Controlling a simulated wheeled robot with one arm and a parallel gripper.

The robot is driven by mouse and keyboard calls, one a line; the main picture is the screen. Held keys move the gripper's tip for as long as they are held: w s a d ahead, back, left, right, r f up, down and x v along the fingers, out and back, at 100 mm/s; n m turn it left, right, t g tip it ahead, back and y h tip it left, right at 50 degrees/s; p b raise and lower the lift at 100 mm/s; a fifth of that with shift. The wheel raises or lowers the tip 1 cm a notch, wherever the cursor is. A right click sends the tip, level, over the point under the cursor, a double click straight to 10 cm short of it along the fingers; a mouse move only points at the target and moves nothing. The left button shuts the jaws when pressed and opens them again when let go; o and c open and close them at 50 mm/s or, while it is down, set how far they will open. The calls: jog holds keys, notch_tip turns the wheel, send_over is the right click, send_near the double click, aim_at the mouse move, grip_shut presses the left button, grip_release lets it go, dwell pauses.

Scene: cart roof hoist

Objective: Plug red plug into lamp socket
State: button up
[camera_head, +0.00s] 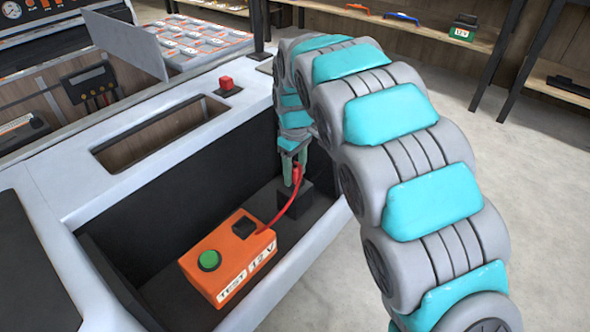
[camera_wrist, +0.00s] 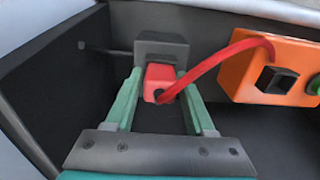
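The red plug (camera_wrist: 159,84) sits between the two green fingers of my gripper (camera_wrist: 160,78) in the wrist view. The fingers flank it closely and look shut on it. A dark grey block (camera_wrist: 161,46), apparently the lamp socket, stands directly behind the plug. I cannot tell whether the plug touches or enters it. In the head view the plug (camera_head: 297,173) shows beside my gripper (camera_head: 294,178), and the block (camera_head: 294,200) is below and behind them. A red cable (camera_head: 287,211) runs from the plug to an orange test box (camera_head: 226,262).
The box, with a green button (camera_head: 209,260) and a black switch, sits in the dark recess of a light grey cart (camera_head: 45,190). The recess walls are close around my gripper. A red button (camera_head: 226,84) stands on the cart top. A wooden shelf (camera_head: 400,22) is behind.

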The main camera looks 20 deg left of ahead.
aim_at(296, 166)
jog(key=o, duration=0.3)
jog(key=shift+r, duration=0.1)
jog(key=shift+r, duration=3.8)
jog(key=shift+d, duration=0.1)
